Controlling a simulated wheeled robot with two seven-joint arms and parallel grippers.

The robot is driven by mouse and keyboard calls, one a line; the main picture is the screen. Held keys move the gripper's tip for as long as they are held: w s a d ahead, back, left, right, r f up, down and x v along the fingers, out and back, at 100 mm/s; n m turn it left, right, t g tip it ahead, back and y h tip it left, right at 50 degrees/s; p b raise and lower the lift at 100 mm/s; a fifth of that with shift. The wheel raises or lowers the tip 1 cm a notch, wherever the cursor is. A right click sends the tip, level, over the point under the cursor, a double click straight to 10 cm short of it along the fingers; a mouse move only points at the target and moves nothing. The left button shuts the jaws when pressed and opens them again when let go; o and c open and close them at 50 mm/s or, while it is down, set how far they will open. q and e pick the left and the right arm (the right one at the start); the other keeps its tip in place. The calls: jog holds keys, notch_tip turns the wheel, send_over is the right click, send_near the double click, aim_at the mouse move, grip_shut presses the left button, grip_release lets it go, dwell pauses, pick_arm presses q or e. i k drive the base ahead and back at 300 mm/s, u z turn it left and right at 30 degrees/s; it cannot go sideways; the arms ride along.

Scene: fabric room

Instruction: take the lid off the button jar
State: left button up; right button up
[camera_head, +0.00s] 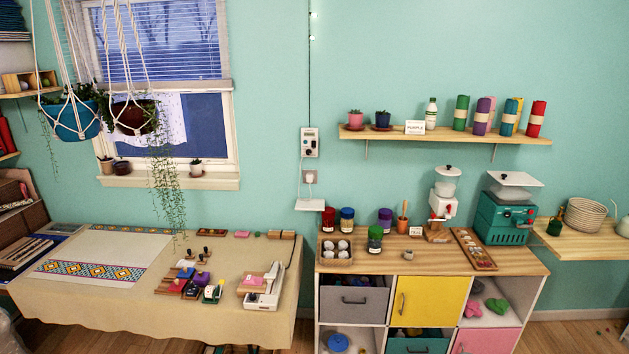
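Several small lidded jars stand on the wooden cabinet top (400,262): a red jar (328,219), a blue-lidded jar (346,220), a purple-lidded jar (385,219) and, nearer the front, a green-lidded jar (375,240). All stand upright with their lids on. Their labels and contents are too small to read, so I cannot tell which one is the button jar. A round blue object (338,342) shows in the lower left cubby; I cannot tell what it is. Neither of my grippers is in view.
Next to the jars are a wooden tray (323,256) of white balls, a mortar, a white grinder (443,208), a teal machine (503,217) and a tray of small pieces (474,249). A cloth-covered table (130,300) holds stamps at left. Wood floor is open between table and cabinet.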

aim_at(375, 246)
jog(key=z, duration=0.25)
jog(key=i, duration=1.95)
jog(key=z, duration=0.3)
